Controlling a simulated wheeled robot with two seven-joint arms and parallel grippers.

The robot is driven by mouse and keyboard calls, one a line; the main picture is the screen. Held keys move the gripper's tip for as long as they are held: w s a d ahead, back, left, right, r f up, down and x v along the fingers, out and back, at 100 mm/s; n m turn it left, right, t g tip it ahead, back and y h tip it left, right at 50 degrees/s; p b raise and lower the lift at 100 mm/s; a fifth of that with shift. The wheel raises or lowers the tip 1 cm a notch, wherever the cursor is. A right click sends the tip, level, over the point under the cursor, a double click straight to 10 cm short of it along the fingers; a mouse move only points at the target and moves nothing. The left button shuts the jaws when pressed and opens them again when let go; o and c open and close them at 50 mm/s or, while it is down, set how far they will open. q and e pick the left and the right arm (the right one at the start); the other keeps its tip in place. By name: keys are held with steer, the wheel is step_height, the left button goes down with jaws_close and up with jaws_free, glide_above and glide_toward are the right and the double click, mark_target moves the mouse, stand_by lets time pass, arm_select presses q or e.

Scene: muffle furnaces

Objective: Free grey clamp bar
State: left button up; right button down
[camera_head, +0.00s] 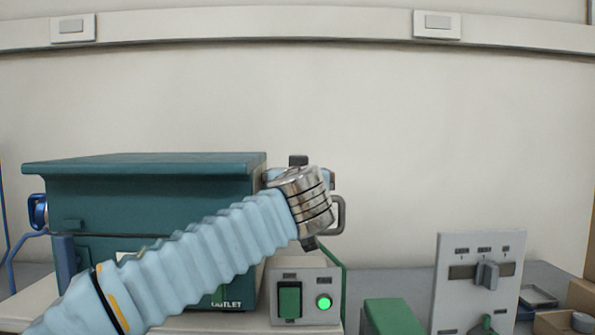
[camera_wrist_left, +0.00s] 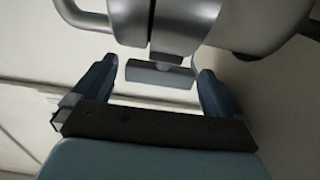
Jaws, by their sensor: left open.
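My left gripper (camera_wrist_left: 158,69) is open in the left wrist view, its two blue fingers apart. A grey block-like piece (camera_wrist_left: 160,76) shows between the fingertips, below a rounded silver metal body (camera_wrist_left: 175,22) with curved bars at both sides. I cannot tell which part is the clamp bar, or whether the fingers touch it. In the head view my left arm reaches across the front of the teal furnace (camera_head: 145,172), and its wrist hides the gripper. A grey bent handle (camera_head: 341,214) shows just right of the wrist. My right gripper is in neither view.
Below the wrist is a panel with a green switch (camera_head: 289,301) and a lit green button (camera_head: 324,303).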

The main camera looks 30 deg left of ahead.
arm_select(q)
steer(key=shift+w+a, duration=0.35)
steer(key=shift+w, duration=0.25)
steer(key=c, duration=0.9)
steer(key=shift+f+m+t+h+b, duration=0.2)
steer(key=shift+m+t+h+b, duration=0.1)
steer(key=shift+h+b, duration=0.1)
steer(key=shift+m+t+h+b, duration=0.3)
steer(key=shift+m+h, duration=0.2)
steer(key=shift+h, duration=0.2)
steer(key=shift+r, duration=0.15)
